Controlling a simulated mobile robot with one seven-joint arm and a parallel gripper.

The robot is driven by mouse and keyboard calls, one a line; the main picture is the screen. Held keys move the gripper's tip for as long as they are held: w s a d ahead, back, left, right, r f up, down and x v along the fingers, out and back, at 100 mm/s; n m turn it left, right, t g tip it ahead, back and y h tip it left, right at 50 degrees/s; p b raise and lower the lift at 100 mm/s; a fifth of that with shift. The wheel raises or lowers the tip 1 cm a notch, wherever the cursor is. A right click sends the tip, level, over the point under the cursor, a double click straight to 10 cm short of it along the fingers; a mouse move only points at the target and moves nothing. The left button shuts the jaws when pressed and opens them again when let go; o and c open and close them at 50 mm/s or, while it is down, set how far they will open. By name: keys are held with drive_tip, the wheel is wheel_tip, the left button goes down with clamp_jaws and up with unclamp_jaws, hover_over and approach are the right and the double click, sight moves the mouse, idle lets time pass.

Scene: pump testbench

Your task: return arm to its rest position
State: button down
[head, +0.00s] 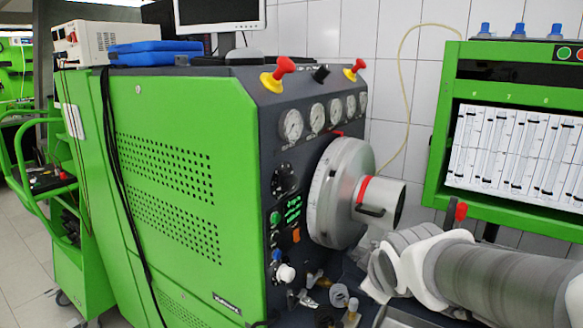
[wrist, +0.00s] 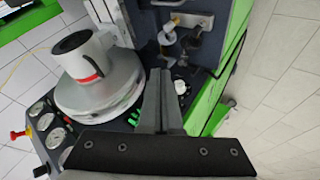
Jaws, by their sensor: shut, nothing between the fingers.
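My arm reaches in from the lower right of the head view, with its grey and white links in front of the lower right of the pump testbench (head: 165,185). My gripper (wrist: 160,75) shows in the wrist view as two dark fingers side by side, shut and empty. The fingertips appear in front of the testbench's dark control panel (wrist: 137,92); I cannot tell the exact gap. In the head view the fingers cannot be made out.
A large silver drum (head: 335,195) with a red-marked end juts from the panel, left of my fingers in the wrist view (wrist: 100,88). Gauges (head: 291,124) line the panel's top. A green flowmeter cabinet (head: 437,150) stands right. White tiled floor (wrist: 285,90) is clear at the wrist view's right.

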drive_tip(key=s+r+m+g, duration=0.1)
drive_tip(key=s+m+g, duration=0.2)
drive_tip(key=s+m, duration=0.6)
drive_tip(key=s, duration=0.6)
drive_tip(key=shift+s+r+y, duration=0.2)
drive_tip(key=shift+r+y, duration=0.05)
drive_tip(key=shift+y, duration=0.15)
drive_tip(key=shift+a, duration=0.1)
